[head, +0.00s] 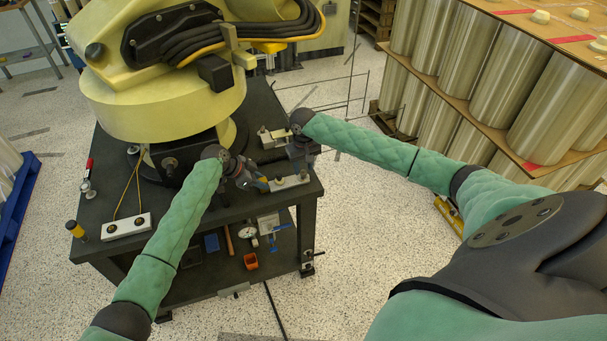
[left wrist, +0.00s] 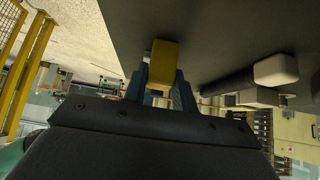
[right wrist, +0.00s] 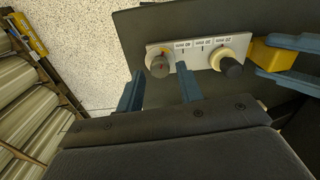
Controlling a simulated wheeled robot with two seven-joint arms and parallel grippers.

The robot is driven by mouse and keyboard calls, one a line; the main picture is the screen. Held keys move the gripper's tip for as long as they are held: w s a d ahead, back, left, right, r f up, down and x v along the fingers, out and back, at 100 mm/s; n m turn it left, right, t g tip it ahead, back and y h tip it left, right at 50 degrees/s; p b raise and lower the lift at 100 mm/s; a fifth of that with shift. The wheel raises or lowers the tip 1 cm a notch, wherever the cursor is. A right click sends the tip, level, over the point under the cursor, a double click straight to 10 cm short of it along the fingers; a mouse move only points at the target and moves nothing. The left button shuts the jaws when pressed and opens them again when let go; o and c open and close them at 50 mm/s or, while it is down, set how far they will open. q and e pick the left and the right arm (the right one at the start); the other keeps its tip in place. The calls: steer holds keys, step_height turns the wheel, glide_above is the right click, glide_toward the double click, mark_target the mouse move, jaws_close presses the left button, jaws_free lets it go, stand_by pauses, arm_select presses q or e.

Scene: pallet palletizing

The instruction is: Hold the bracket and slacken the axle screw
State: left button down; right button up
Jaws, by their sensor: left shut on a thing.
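A yellow block (left wrist: 162,65) is clamped between the blue fingers of my left gripper (head: 262,183). It also shows at the right edge of the right wrist view (right wrist: 272,55). The block is beside one end of a pale labelled plate (head: 290,183) at the table's front right corner. The plate carries two round knobs with dark caps (right wrist: 160,64) (right wrist: 230,62). My right gripper (right wrist: 157,80) is open, its fingertips on either side of the plate's outer knob in that view; contact cannot be told. I cannot tell which part is the axle screw.
The dark table (head: 200,245) bears a large yellow robot arm (head: 165,105) at its back. Shelved rolls (head: 480,90) stand right.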

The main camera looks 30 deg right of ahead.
steer(key=shift+f, duration=0.75)
steer(key=shift+c, duration=0.3)
steer(key=c, duration=0.7)
steer(key=shift+o, duration=0.2)
steer(key=n, duration=0.8)
